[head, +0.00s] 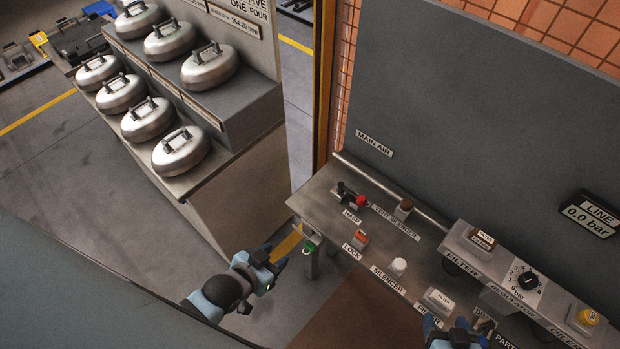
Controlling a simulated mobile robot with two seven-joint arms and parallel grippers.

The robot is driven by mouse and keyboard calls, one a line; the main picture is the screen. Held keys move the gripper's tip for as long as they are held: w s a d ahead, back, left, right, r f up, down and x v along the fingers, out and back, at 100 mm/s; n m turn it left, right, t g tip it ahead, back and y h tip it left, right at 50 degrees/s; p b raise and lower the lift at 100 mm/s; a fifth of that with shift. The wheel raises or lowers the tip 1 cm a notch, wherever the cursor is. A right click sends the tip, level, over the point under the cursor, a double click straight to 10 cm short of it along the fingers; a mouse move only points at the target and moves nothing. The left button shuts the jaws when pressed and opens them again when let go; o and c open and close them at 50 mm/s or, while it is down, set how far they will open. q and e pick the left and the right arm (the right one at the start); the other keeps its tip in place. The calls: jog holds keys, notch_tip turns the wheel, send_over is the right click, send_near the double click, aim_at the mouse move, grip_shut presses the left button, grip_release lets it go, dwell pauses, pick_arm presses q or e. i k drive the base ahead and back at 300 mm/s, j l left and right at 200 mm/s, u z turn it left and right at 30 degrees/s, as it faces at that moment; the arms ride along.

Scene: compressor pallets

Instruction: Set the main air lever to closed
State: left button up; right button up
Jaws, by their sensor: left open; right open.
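A MAIN AIR label (375,143) is on the grey wall panel above the back of the bench. No lever is clearly recognisable under it; a pale pipe (390,188) runs along the bench's back edge. A small dark fitting with a red part (361,201) sits by the HASP label. A red lock (360,239) lies by the LOCK label. My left gripper (275,255) is open and empty, left of the bench's near-left corner, apart from these things. My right gripper (457,328) is open at the bottom edge, near the filter; its lower part is cut off.
The bench (330,200) also bears a silencer (398,266), a vent silencer (404,208), a filter (437,301) and a regulator knob (528,281). A green item (312,243) is at its left corner. The line display (590,215) reads 0.0 bar. A rack with several silver lidded pots (180,150) stands left.

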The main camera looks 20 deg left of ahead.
aim_at(362, 200)
jog(key=u, duration=0.3)
jog(key=k+j+u, duration=0.1)
jog(key=j+u, duration=0.25)
jog(key=k+j+u, duration=0.1)
jog(key=j+u, duration=0.25)
